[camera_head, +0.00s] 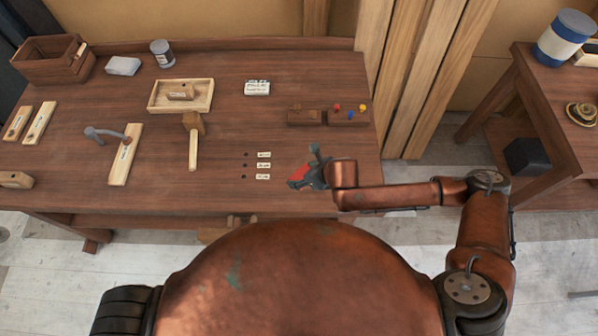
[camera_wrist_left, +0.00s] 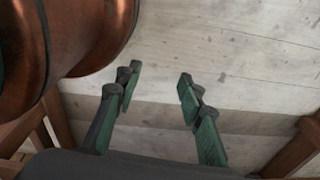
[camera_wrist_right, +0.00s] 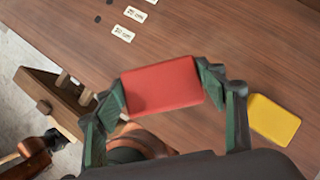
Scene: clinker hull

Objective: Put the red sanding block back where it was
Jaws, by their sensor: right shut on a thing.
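The red sanding block shows in the right wrist view (camera_wrist_right: 160,88) as a flat red slab between the fingers of my right gripper (camera_wrist_right: 163,84). In the head view the red block (camera_head: 298,175) is partly hidden by my right gripper (camera_head: 312,172), over the right front part of the workbench (camera_head: 220,178). I cannot tell whether the block touches the bench top. A yellow block (camera_wrist_right: 273,120) lies on the bench right of the red one in the right wrist view. My left gripper (camera_wrist_left: 155,95) is open and empty above the pale floor.
Small white labels (camera_head: 263,165) beside dark holes lie left of the red block. Wooden holders with coloured pegs (camera_head: 348,115) stand behind it. The front-right bench top is mostly clear.

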